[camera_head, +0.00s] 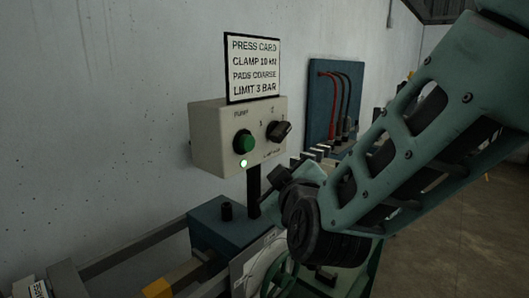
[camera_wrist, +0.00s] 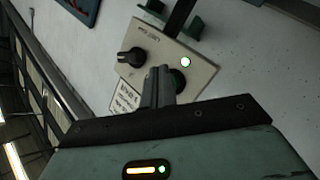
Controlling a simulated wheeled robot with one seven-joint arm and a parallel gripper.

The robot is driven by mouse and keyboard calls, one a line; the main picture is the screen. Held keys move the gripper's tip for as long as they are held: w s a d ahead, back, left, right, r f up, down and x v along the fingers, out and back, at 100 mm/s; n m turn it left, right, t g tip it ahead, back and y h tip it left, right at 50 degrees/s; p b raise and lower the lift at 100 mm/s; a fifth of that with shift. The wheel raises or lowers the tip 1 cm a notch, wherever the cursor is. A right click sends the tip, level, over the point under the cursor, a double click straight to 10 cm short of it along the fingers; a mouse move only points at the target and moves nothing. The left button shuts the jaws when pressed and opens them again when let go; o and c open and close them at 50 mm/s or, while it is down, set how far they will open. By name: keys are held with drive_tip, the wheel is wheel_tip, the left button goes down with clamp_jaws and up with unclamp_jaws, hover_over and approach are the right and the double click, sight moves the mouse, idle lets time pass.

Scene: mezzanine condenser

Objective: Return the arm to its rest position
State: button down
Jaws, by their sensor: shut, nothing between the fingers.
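My arm comes in from the right in the head view and bends down in front of the control box. My gripper (camera_wrist: 158,85) shows in the wrist view with its dark fingers together and nothing between them. The fingers point at the control box and overlap part of its green button (camera_wrist: 178,81). In the head view the green button (camera_head: 243,142) is uncovered, with the arm's end below and right of it, apart from it. The fingers are hard to make out in the head view.
The control box (camera_head: 210,140) has a black knob (camera_head: 279,131), a lit green lamp (camera_head: 243,163) and a press card (camera_head: 253,68) above. A blue panel with hoses (camera_head: 318,100) is on the wall behind. A green handwheel (camera_head: 280,272) sits below my arm. Open floor lies right.

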drive_tip(key=s+d+f+m+g+y+b, duration=0.1)
drive_tip(key=s+d+f+g+b, duration=0.15)
drive_tip(key=s+f+g, duration=1)
drive_tip(key=s+d+f+m+g+h+b, duration=0.2)
drive_tip(key=s+d+f+g+h, duration=0.1)
drive_tip(key=s+d, duration=0.7)
drive_tip(key=s+f+h, duration=0.1)
drive_tip(key=s+f, duration=0.1)
drive_tip(key=s, duration=0.2)
drive_tip(key=shift+s+d+b, duration=0.2)
drive_tip(key=shift+d+b, duration=0.05)
drive_tip(key=shift+b, duration=0.1)
